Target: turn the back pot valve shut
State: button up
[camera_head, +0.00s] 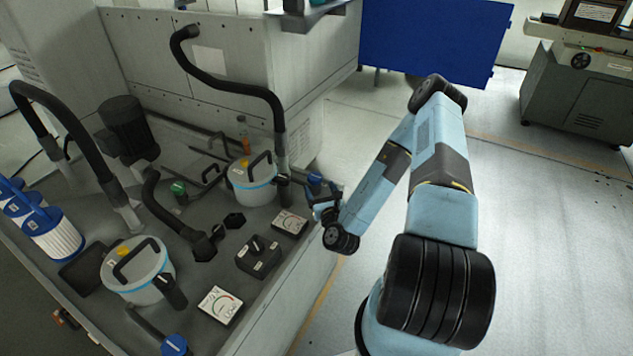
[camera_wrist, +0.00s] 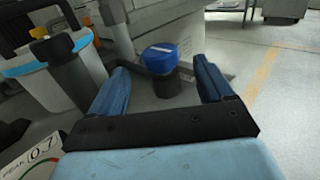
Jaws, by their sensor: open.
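The back pot valve (camera_wrist: 160,56) is a round blue knob with a pale line across its top, on a dark stem. In the wrist view it stands beyond and between my fingers. In the head view the blue knob (camera_head: 314,179) shows just right of the back pot (camera_head: 253,186), partly close to my gripper. My gripper (camera_wrist: 162,78) is open, with a blue finger on each side and nothing between the pads. In the head view my gripper (camera_head: 325,200) is beside the bench's right edge. The back pot (camera_wrist: 52,72) is white with a blue band and black handle.
The front pot (camera_head: 137,268) has its own blue knob (camera_head: 174,345) at the bench's front. A gauge card (camera_head: 290,223), a black switch box (camera_head: 258,256) and another gauge card (camera_head: 219,305) lie nearby. A black hose (camera_head: 235,85) arches behind the back pot. Floor at right is clear.

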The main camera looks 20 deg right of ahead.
jog(key=shift+s, duration=2.45)
